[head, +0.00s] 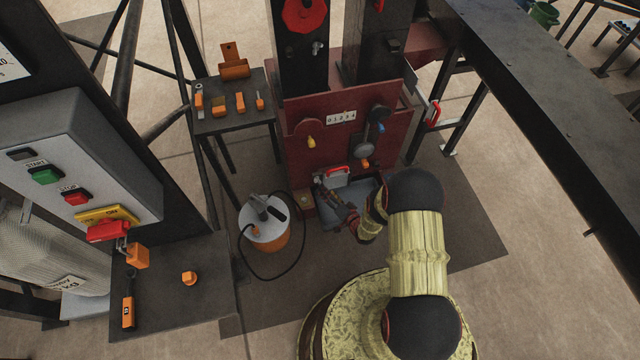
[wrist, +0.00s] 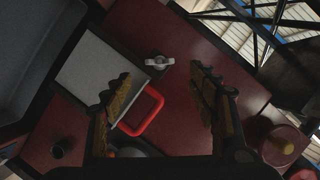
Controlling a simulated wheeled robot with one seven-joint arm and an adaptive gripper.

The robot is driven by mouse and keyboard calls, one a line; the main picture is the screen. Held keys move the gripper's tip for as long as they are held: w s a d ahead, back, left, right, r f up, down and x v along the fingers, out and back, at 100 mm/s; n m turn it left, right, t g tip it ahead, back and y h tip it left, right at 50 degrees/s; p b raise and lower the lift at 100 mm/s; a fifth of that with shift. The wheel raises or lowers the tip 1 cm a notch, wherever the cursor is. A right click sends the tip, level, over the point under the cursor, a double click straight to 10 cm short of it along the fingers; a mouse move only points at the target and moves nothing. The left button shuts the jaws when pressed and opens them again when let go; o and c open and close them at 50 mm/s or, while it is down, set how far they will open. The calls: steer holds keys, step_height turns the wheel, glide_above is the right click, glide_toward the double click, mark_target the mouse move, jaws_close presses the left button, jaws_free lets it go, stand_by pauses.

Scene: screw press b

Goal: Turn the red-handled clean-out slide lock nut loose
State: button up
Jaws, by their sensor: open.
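The clean-out slide is a pale grey plate (wrist: 90,72) with a red loop handle (wrist: 141,112) in the wrist view. Its red handle also shows in the head view (head: 337,172), low on the press front. A small silver wing-shaped lock nut (wrist: 158,62) sits on the dark red panel beside the plate's corner. My gripper (wrist: 160,82) is open and empty. In the wrist view its fingers lie either side of the nut and handle, and no contact with the nut shows. In the head view my gripper (head: 328,190) is in front of the slide; I cannot make out the nut there.
A grey tray (head: 360,192) lies below the slide, partly behind my arm. A white-and-orange canister (head: 265,222) with a black hose stands to the left. A small table (head: 235,118) with orange-handled tools is behind it. A yellow knob (head: 311,142) sticks out above.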

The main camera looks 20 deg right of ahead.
mark_target(319, 183)
steer(key=b+x, duration=0.2)
steer(key=x, duration=0.5)
steer(key=shift+c, duration=0.5)
steer(key=shift+s, duration=0.1)
steer(key=c, duration=1.1)
